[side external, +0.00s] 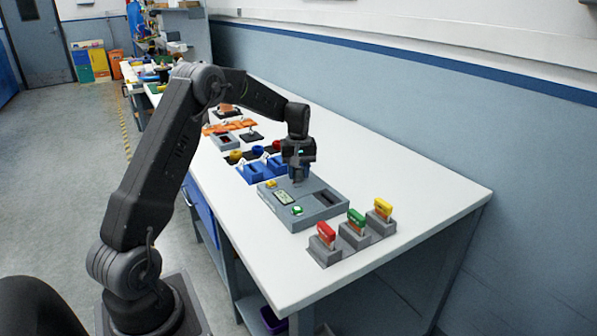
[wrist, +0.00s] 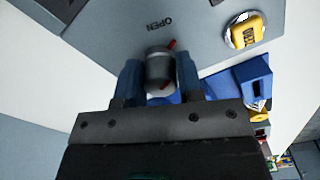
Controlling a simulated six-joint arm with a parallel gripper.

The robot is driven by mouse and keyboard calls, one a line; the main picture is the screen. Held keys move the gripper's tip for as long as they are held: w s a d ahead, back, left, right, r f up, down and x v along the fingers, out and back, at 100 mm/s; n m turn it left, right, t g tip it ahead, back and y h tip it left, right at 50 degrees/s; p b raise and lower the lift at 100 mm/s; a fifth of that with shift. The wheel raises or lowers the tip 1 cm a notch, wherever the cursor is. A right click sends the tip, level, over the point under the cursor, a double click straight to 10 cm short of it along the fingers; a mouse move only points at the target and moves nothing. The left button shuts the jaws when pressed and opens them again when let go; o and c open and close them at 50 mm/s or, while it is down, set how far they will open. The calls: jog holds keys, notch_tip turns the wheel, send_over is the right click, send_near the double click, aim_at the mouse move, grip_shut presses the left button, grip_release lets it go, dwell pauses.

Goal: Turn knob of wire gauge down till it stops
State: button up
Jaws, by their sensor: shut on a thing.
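The wire gauge (side external: 279,214) is a grey box on the white table, with a small display, a yellow button and a green button on its top. In the wrist view its grey top (wrist: 120,30) carries the word OPEN. My gripper (side external: 297,178) is over the back part of the box, pointing down. In the wrist view my gripper (wrist: 160,80) has its two blue fingers on either side of a dark grey round knob (wrist: 160,70) with red marks, and is shut on it. The knob is hidden by the gripper in the side view.
Red, green and yellow handled pieces (side external: 354,230) stand in grey blocks in front of the box. Blue holders (side external: 262,167) stand close behind it, and orange parts (side external: 228,126) lie farther back. The table's right side is clear.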

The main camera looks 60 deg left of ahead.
jog(key=m, duration=0.5)
jog(key=shift+m, duration=0.3)
jog(key=m, duration=1)
jog(key=shift+s+a+m, duration=0.1)
jog(key=shift+m, duration=2.5)
jog(key=o, duration=0.9)
jog(key=shift+a, duration=0.1)
jog(key=shift+r, duration=0.1)
notch_tip(320, 180, up, 14)
jog(key=shift+f, duration=0.15)
